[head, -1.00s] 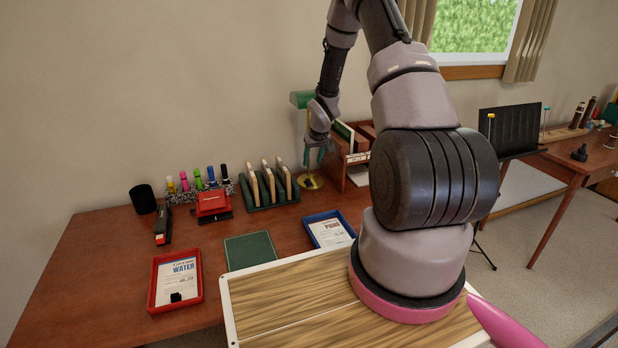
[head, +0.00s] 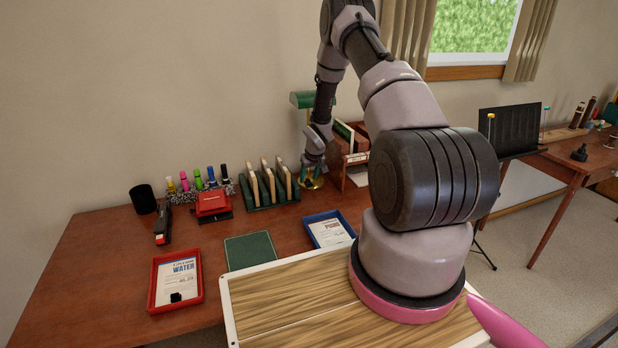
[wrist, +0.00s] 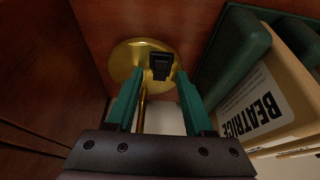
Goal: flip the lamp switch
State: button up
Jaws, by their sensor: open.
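The lamp has a green shade (head: 302,99) and a round brass base (head: 311,181) on the desk, partly hidden by my arm. In the wrist view the brass base (wrist: 124,62) lies beyond my fingers, with the lamp's post rising from it. A black switch (wrist: 160,66) sits on the base. My gripper (head: 311,172) is low over the base in the head view. In the wrist view my gripper (wrist: 157,84) is open, its green fingers either side of the switch in the picture. I cannot tell whether they touch it.
A green rack (head: 268,190) with upright tan pieces stands close left of the lamp. A wooden organizer (head: 337,160) stands close right. Red (head: 154,302) and blue (head: 312,219) trays lie nearer on the desk.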

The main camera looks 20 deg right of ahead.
grip_shut()
jog(key=shift+w+g, duration=0.2)
jog(key=shift+g, duration=0.6)
grip_release()
